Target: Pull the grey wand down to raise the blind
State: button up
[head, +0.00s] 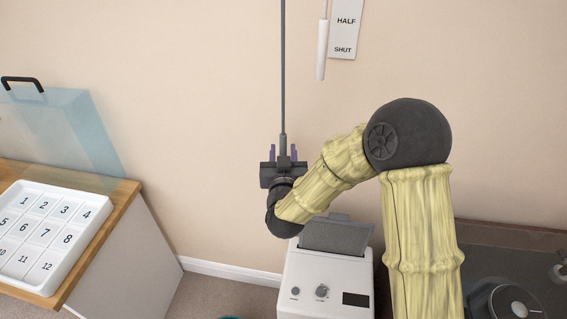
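The grey wand (283,75) hangs upright against the beige wall and runs out of the top of the head view. The wand's lowest tip is hidden at the gripper body. The blind is out of view.
A white wand (322,50) hangs to the right, beside a card (345,28) reading HALF and SHUT. A white printer-like machine (327,283) stands below my gripper. A wooden counter (125,195) with a numbered white tray (85,238) is at left. A dark surface (500,238) is at right.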

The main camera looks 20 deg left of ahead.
jog(key=b+v, duration=1.3)
jog(key=v, duration=0.4)
jog(key=shift+s, duration=0.15)
jog(key=shift+d, duration=0.15)
dwell(0.4)
